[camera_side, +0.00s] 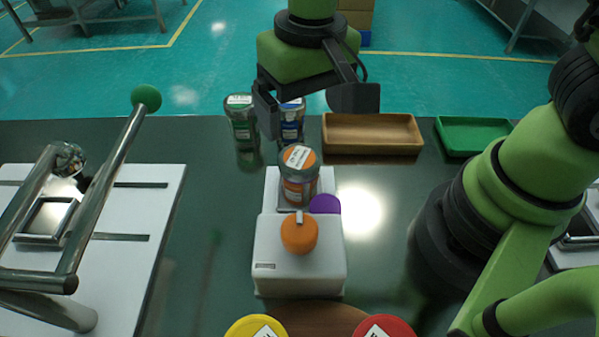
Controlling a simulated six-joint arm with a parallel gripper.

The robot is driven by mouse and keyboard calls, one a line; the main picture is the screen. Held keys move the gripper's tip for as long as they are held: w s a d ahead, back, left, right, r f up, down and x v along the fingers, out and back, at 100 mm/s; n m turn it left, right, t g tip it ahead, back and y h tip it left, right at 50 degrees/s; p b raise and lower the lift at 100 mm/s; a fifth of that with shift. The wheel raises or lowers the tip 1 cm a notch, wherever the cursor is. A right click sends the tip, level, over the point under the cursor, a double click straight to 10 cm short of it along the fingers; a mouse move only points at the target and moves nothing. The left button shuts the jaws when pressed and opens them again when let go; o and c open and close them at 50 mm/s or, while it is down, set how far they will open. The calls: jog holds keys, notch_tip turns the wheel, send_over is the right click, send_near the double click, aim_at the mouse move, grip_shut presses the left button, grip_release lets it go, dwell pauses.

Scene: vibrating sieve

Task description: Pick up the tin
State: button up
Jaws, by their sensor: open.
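Several labelled tins or jars are in view; I cannot tell which one the task means. One with an orange lid (299,178) stands upright on the plate of a white machine (270,262) with an orange knob. A green-lidded one (243,125) and a blue-lidded one (291,120) stand behind it to the left. Yellow (255,327) and red (384,327) lids show at the front edge. My gripper (312,103) is open with nothing held, above and behind the orange-lidded tin. Its left finger partly covers the blue-lidded one.
A wooden tray (372,150) and a green tray (474,152) lie at the back right. A purple disc (325,204) is beside the orange-lidded tin. A metal-railed white platform (122,230) with a green ball (146,97) fills the left.

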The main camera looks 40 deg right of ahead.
aim_at(300, 158)
jog(key=f, duration=0.5)
jog(key=shift+a+f, duration=0.4)
jog(key=shift+w+d+f, duration=0.1)
jog(key=shift+w+f, duration=0.05)
jog(key=shift+f, duration=2.8)
jog(key=c, duration=1.1)
jog(key=shift+r, duration=0.1)
jog(key=shift+c, duration=0.2)
